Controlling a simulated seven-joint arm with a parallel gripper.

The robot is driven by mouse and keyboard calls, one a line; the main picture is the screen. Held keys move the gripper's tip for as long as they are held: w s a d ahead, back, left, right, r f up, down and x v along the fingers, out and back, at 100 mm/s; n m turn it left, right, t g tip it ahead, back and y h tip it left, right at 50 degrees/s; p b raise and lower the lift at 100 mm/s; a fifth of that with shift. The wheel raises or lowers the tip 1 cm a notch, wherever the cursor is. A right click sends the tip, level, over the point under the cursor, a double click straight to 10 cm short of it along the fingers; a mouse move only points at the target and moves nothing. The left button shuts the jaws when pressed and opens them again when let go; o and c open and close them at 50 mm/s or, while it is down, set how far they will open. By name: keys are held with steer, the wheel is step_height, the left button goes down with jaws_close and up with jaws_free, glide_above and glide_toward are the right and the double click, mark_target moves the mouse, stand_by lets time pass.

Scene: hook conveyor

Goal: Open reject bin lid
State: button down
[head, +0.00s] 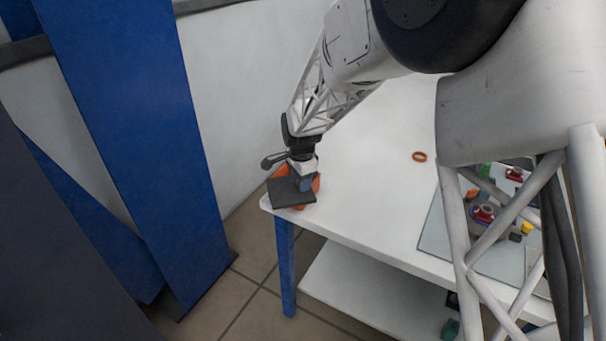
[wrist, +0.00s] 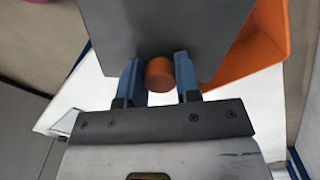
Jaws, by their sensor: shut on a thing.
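The orange reject bin (head: 316,184) stands at the near left corner of the white table. Its dark grey lid (head: 289,193) sits over part of it, and orange shows around its edges. In the wrist view the lid (wrist: 155,25) fills the upper middle, and the bin (wrist: 262,50) shows at its right, not fully covered. An orange round knob (wrist: 159,72) on the lid lies between the blue fingertips of my gripper (wrist: 158,78). My gripper (head: 303,182) is shut on this knob. I cannot tell if the lid touches the bin.
A grey mat (head: 437,235) with several coloured parts lies at the right, partly behind my arm. A blue post (head: 140,120) stands left of the table. A lower shelf (head: 370,295) is below.

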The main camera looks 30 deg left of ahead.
mark_target(279, 203)
steer(key=s+m, duration=0.2)
steer(key=s, duration=0.1)
steer(key=s+m, duration=0.2)
steer(key=m, duration=0.1)
steer(key=shift+s+a, duration=0.2)
steer(key=shift+s, duration=0.2)
steer(key=shift+s+a+m, duration=0.25)
steer(key=shift+s+m, duration=0.45)
steer(key=shift+m, duration=0.3)
steer(key=shift+s+a+m, duration=0.3)
steer(key=shift+s+m, duration=0.2)
steer(key=shift+m, duration=0.05)
steer(key=shift+s+a+m, duration=0.25)
steer(key=shift+s+m, duration=0.2)
steer(key=shift+m, duration=0.1)
steer(key=c, duration=0.8)
jaws_free()
steer(key=shift+r, duration=0.15)
step_height(279, 203, up, 8)
steer(key=shift+f, duration=0.2)
